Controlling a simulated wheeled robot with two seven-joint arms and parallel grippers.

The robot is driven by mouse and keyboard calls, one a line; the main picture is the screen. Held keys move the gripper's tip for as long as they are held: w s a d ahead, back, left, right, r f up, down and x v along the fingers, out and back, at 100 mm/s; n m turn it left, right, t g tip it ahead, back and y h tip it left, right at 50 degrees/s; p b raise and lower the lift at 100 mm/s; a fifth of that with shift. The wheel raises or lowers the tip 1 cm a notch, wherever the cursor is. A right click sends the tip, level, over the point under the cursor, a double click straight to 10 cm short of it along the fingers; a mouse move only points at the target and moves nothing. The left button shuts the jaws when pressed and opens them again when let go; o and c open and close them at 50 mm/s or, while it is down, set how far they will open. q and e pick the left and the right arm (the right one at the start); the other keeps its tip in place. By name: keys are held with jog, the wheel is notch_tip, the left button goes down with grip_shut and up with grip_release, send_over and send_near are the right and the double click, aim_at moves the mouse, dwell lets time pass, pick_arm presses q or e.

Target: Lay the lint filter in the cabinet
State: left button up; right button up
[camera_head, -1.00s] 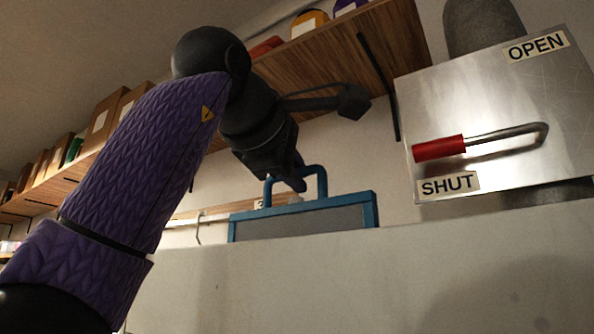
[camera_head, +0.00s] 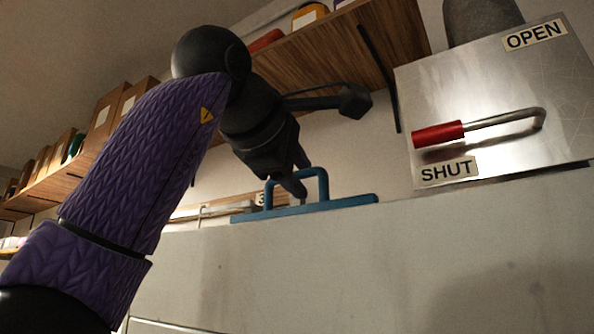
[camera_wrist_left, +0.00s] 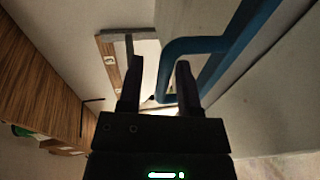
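The lint filter is a blue frame (camera_head: 352,201) with a blue loop handle (camera_head: 323,186). In the head view only its top bar and handle show above the upper edge of the pale cabinet (camera_head: 330,270); the rest is hidden behind that edge. My left gripper (camera_head: 298,182) is at the left part of the handle, its two fingers spread. In the left wrist view the open fingers (camera_wrist_left: 158,75) have a gap between them, and the blue handle (camera_wrist_left: 195,45) runs down into that gap, near the right finger. My right gripper is out of view.
A metal panel (camera_head: 490,90) with a red-gripped lever (camera_head: 438,134) and OPEN and SHUT labels stands right of the filter. A wooden shelf (camera_head: 330,55) hangs above my left wrist. A lower shelf with boxes (camera_head: 100,115) runs along the left.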

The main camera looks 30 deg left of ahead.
pick_arm(q)
jog(key=shift+o, duration=0.5)
